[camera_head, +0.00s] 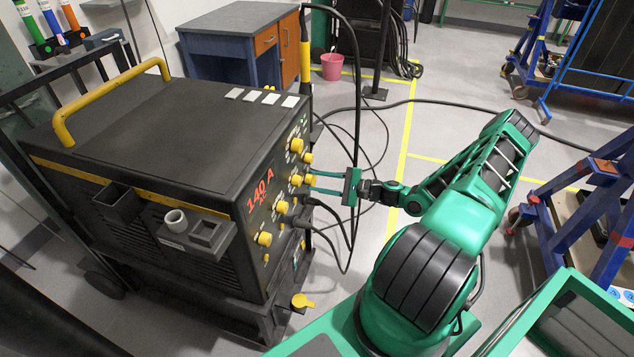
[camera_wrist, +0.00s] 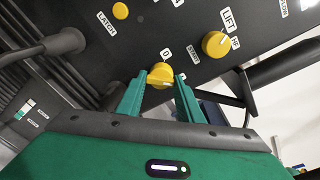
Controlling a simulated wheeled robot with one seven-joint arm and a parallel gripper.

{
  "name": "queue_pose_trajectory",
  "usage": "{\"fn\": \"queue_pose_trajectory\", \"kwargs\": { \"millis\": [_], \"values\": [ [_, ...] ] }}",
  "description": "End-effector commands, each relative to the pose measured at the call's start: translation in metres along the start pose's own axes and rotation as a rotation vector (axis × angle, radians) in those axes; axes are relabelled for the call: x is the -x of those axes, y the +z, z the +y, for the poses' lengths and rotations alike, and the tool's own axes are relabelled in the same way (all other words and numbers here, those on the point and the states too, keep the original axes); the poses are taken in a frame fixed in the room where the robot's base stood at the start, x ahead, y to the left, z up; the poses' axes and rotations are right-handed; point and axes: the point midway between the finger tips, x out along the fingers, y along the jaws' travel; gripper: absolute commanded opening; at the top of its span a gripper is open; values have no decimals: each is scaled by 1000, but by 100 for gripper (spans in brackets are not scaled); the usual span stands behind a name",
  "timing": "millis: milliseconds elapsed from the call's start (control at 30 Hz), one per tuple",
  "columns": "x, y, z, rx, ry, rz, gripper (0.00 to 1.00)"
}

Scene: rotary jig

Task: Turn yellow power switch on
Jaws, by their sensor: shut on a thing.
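The yellow power switch (camera_wrist: 160,77) is a small knob on the front of a black machine, with a "0" label beside it. A second label next to it is partly hidden by a finger. My gripper (camera_wrist: 161,84) has its two green fingers on either side of this knob and is shut on it. In the head view my gripper (camera_head: 312,182) reaches the panel from the right, with its fingertips around the small yellow knob (camera_head: 309,180). I cannot tell exactly where the knob's pointer stands.
The black machine (camera_head: 150,120) has a red "140 A" display and several other yellow knobs, including a large one (camera_wrist: 214,44) marked LIFT. Black cables (camera_head: 318,215) plug in just below my gripper and hang near it. A blue rack (camera_head: 570,220) stands at the right.

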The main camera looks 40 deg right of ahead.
Motion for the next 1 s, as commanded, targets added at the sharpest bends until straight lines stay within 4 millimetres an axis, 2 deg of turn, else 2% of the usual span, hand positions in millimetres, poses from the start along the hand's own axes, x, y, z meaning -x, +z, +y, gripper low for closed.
{"fn": "queue_pose_trajectory", "kwargs": {
  "millis": [33,700,733,767,800,1000],
  "values": [
    [1,-3,-5,-10,-7,6,11],
    [1,-4,-6,-64,-8,3,11],
    [1,-4,-7,-64,-8,3,38],
    [1,-3,-6,-64,-8,3,45],
    [1,-3,-6,-65,-7,2,48],
    [0,-2,-3,-69,-2,0,48]
  ]
}}
